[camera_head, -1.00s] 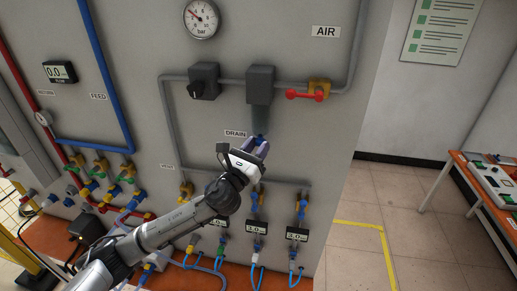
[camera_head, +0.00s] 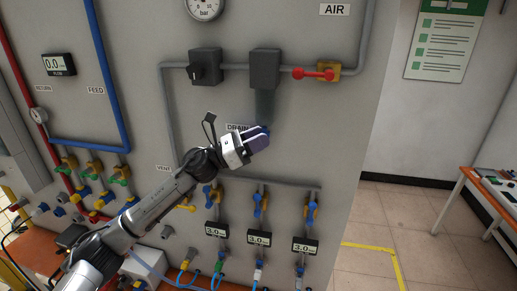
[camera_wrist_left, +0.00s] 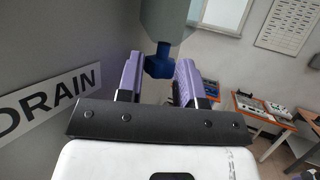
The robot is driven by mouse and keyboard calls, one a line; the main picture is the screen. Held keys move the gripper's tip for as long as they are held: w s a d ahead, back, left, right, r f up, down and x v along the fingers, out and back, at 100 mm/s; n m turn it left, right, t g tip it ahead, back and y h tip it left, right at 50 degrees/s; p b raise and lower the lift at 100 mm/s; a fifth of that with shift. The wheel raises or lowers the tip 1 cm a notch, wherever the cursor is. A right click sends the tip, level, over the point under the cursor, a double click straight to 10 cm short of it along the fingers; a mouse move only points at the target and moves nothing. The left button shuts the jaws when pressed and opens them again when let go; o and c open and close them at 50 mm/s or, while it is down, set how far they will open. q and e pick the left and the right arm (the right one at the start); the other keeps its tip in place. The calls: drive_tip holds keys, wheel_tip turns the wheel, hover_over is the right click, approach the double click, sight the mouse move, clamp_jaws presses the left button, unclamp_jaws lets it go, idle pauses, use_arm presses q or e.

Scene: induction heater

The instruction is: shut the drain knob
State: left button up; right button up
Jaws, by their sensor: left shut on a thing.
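The blue drain knob (camera_wrist_left: 159,62) sits at the lower end of a grey cylinder (camera_wrist_left: 165,18) in the left wrist view. My left gripper (camera_wrist_left: 160,78) is shut on it, with a purple finger on either side. In the head view the gripper (camera_head: 262,139) is beside the DRAIN label (camera_head: 238,127), below the grey box (camera_head: 265,69) on the pipe. There, only a little of the blue knob (camera_head: 266,129) shows past the fingers. My right gripper is in neither view.
A red-handled air valve (camera_head: 313,74) and a black knob (camera_head: 204,66) are on the pipe above. Several blue-handled valves and gauges reading 3.0 (camera_head: 259,239) are below. A work table (camera_head: 487,185) stands at the far right.

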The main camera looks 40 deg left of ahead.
use_arm(q)
drive_tip(key=shift+m+h+b, duration=0.3)
drive_tip(key=shift+h, duration=0.3)
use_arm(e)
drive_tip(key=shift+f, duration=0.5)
use_arm(q)
drive_tip(key=shift+g, duration=0.4)
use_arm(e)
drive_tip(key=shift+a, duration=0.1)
use_arm(q)
drive_tip(key=o, duration=0.7)
drive_tip(key=shift+o, duration=1.1)
drive_tip(key=shift+f, duration=0.1)
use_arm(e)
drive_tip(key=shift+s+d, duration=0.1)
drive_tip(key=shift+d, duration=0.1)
use_arm(q)
drive_tip(key=shift+a+f, duration=0.15)
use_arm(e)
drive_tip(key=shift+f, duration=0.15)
